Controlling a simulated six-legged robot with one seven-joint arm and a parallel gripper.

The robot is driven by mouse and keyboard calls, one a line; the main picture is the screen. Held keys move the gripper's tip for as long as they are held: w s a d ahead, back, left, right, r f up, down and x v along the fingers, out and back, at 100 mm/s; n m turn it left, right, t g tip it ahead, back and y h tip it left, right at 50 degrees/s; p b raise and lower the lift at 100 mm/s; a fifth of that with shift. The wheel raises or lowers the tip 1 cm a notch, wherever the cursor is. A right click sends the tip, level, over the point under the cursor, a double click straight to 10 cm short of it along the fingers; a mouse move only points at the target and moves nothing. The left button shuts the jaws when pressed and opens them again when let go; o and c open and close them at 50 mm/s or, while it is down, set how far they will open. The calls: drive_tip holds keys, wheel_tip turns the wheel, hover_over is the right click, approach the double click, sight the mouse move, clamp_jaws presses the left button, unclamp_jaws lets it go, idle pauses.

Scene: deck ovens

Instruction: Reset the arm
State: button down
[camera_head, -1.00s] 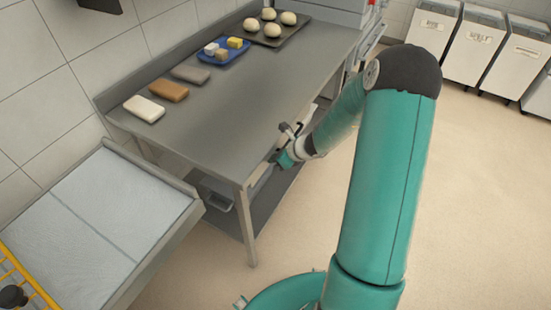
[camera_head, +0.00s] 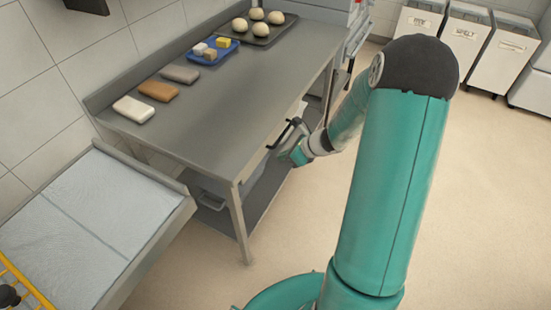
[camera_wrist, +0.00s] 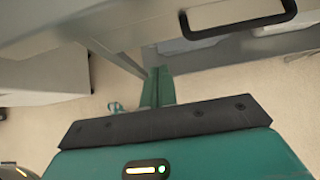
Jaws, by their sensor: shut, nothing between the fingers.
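My gripper (camera_head: 291,152) is the teal end of my arm. It hangs low beside the right edge of the steel table (camera_head: 235,100), near a black bar handle (camera_head: 283,132) at the table's side. It is shut and empty; its fingertips are small and hard to make out. In the wrist view, the teal gripper body with a small lit indicator fills the bottom. The black handle (camera_wrist: 240,22) shows at the top on a grey panel. I cannot tell from the head view whether the gripper touches the handle.
On the table are a dark tray (camera_head: 262,42) of dough balls, a blue tray (camera_head: 228,56) with small blocks, and three flat bars (camera_head: 158,90). A pale-topped bench (camera_head: 90,215) stands at the left. White bins (camera_head: 468,45) stand at the back right. The floor at the right is clear.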

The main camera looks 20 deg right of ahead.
drive_tip(key=s+a+r+n+g, duration=0.1)
drive_tip(key=s+a+r+n, duration=0.25)
drive_tip(key=r+n, duration=0.2)
drive_tip(key=s+a+r+n+g+h, duration=0.1)
drive_tip(key=s+a+r+n, duration=0.25)
drive_tip(key=r, duration=0.25)
drive_tip(key=s+a+r+n+g, duration=0.1)
drive_tip(key=s+a+r+n, duration=0.25)
drive_tip(key=r+n, duration=0.2)
drive_tip(key=s+a+r+n+h, duration=0.2)
drive_tip(key=s+r+n, duration=0.3)
drive_tip(key=s+n, duration=0.1)
drive_tip(key=s+a+r+n+t+h, duration=0.1)
drive_tip(key=s+a+r+n+h, duration=0.1)
drive_tip(key=s+r+n, duration=0.3)
drive_tip(key=s+n, duration=0.2)
drive_tip(key=n, duration=0.1)
drive_tip(key=shift+s+r+t+h, duration=0.15)
drive_tip(key=shift+r+t+h, duration=0.05)
drive_tip(key=shift+t+h, duration=0.1)
